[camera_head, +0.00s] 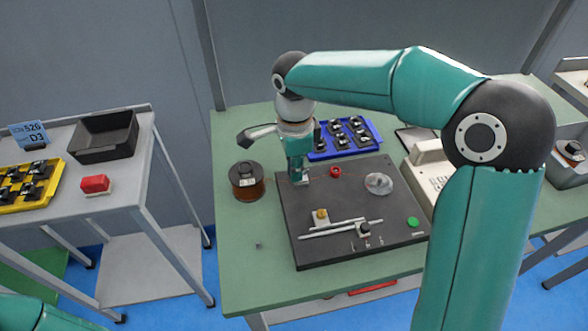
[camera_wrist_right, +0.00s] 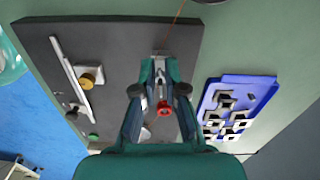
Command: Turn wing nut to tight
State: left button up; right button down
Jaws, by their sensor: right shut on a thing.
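The black base plate (camera_head: 360,240) of the winder lies on the green table. My right gripper (camera_head: 299,178) reaches down onto the plate's far left corner. In the right wrist view its two fingers (camera_wrist_right: 160,66) close on a small grey part at the plate's edge, taken to be the wing nut. The fingers hide most of it, so its wings and how tight it is cannot be told. A thin copper-coloured wire (camera_wrist_right: 179,12) runs to this spot. My left gripper is out of view.
A red knob (camera_head: 335,172), a clear disc (camera_head: 379,183), a brass knob (camera_head: 321,214) and a green button (camera_head: 413,221) are on the plate. An amber spool (camera_head: 246,181) stands left of it, a blue tray (camera_head: 343,139) behind. A grey side table (camera_head: 122,186) stands left.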

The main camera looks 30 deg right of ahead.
jog(key=shift+w+r+m, duration=0.15)
jog(key=shift+w+m, duration=0.1)
jog(key=shift+m, duration=0.35)
jog(key=c, duration=1.4)
grip_release()
jog(key=shift+o, duration=0.6)
jog(key=shift+s, duration=0.1)
notch_tip(320, 180, up, 12)
jog(key=shift+f, duration=0.2)
